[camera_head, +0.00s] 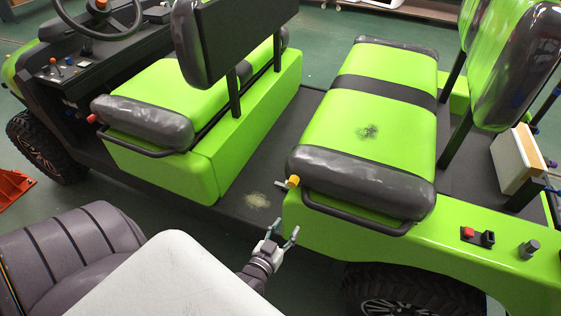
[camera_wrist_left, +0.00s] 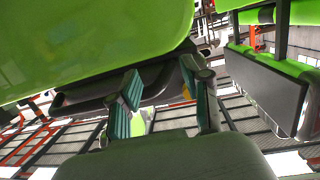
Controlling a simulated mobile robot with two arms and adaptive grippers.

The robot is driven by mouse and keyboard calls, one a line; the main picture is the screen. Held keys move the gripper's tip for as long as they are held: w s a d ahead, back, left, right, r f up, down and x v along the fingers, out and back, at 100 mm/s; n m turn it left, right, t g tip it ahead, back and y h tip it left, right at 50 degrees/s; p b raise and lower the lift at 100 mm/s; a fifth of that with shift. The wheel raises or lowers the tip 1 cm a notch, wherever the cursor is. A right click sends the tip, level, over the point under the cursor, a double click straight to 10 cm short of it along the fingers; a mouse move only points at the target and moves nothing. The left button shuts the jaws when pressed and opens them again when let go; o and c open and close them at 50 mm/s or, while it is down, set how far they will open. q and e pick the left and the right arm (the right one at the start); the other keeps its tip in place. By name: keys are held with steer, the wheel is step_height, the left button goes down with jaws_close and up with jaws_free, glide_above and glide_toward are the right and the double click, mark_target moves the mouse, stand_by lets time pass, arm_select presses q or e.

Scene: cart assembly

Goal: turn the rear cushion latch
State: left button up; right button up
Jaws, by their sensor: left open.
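The rear cushion latch is a small yellow-orange knob (camera_head: 293,181) at the near left corner of the rear seat cushion (camera_head: 366,128), beside a dark grab rail. My left gripper (camera_head: 283,233) is in front of the cart's green side, below and slightly left of the latch in the head view. It is apart from the latch. Its two teal-padded fingers are spread and empty, which also shows in the left wrist view (camera_wrist_left: 167,98). My right gripper is out of view.
The front seat (camera_head: 174,85) has a similar red knob (camera_head: 92,118). The dark grab rail (camera_head: 355,216) runs along the rear seat's near edge. A red button (camera_head: 468,232) and black knobs sit on the rear deck. The dark footwell lies between the seats.

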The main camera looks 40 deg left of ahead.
arm_select(q)
steer(key=n+t+y, duration=0.1)
steer(key=y, duration=0.1)
glide_toward(292, 185)
steer(key=b+x, duration=0.3)
steer(key=x, duration=0.6)
steer(key=shift+w+a+f, duration=0.15)
steer(key=shift+w, duration=0.25)
steer(key=shift+c, duration=0.7)
steer(key=c, duration=0.5)
steer(key=m, duration=0.4)
steer(key=shift+m, duration=0.3)
steer(key=m, duration=1.3)
steer(key=o, duration=0.9)
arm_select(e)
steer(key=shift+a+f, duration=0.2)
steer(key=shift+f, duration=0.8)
